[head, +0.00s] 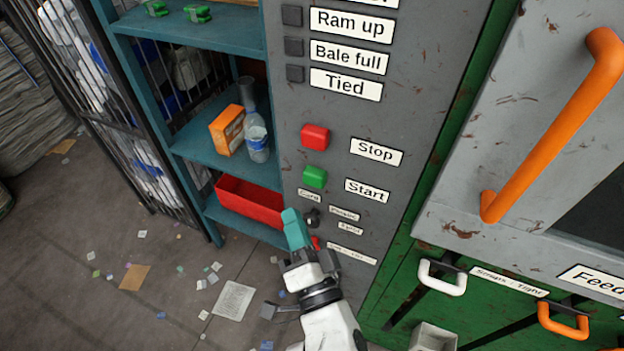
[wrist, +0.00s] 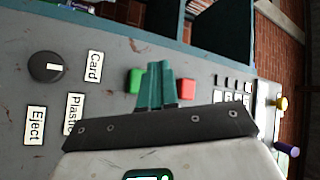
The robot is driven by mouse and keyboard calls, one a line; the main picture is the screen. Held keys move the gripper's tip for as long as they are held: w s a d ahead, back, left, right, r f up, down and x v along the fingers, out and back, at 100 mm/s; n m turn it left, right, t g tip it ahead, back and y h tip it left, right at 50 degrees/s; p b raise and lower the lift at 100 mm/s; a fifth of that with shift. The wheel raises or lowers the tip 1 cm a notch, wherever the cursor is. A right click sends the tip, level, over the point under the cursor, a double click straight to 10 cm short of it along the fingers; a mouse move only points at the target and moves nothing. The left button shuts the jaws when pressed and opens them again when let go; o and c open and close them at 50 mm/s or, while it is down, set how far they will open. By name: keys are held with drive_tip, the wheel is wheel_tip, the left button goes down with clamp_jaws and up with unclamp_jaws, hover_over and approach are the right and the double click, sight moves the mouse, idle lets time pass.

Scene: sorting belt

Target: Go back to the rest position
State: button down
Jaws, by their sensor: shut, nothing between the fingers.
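My gripper (head: 294,228) is in front of the lower part of the grey control panel (head: 425,60), below the green Start button (head: 315,177) and the red Stop button (head: 315,137). Its teal fingers are shut with nothing between them. A black selector knob (wrist: 46,67) sits beside the Card and Plastic labels; my gripper partly covers this area in the head view.
A teal shelf (head: 215,150) left of the panel holds an orange box (head: 228,130), bottles and a red bin (head: 248,203). An orange handle (head: 552,125) and a white handle (head: 442,278) stick out at right. Scraps litter the floor (head: 170,270).

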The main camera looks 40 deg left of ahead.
idle(0.4)
drive_tip(key=w+d+f+m+h, duration=0.1)
drive_tip(key=d+f+h, duration=0.3)
drive_tip(key=d, duration=0.5)
drive_tip(key=w+d+f+m+h, duration=0.1)
drive_tip(key=w+d+f+h, duration=0.3)
drive_tip(key=d, duration=0.5)
drive_tip(key=w+d+f+m+t+h, duration=0.1)
drive_tip(key=w+d+f+h, duration=0.2)
drive_tip(key=d, duration=0.6)
drive_tip(key=shift+w+d+f+h, duration=0.1)
drive_tip(key=shift+f+h, duration=0.15)
drive_tip(key=shift+h, duration=0.4)
drive_tip(key=shift+w+d+f+h, duration=0.1)
drive_tip(key=shift+f+h, duration=0.15)
drive_tip(key=shift+h, duration=0.4)
drive_tip(key=s+d+f+g+h, duration=0.3)
drive_tip(key=s+d+f, duration=0.1)
drive_tip(key=d, duration=0.5)
drive_tip(key=s+d+f+n+g, duration=0.1)
drive_tip(key=s+d+g, duration=0.3)
drive_tip(key=s, duration=0.6)
drive_tip(key=s+d+f+n+g+h, duration=0.1)
drive_tip(key=s+d+g, duration=0.3)
drive_tip(key=s+d, duration=0.5)
drive_tip(key=shift+s+f, duration=0.3)
drive_tip(key=shift+s, duration=0.25)
drive_tip(key=c, duration=1.8)
unclamp_jaws()
drive_tip(key=shift+d, duration=0.1)
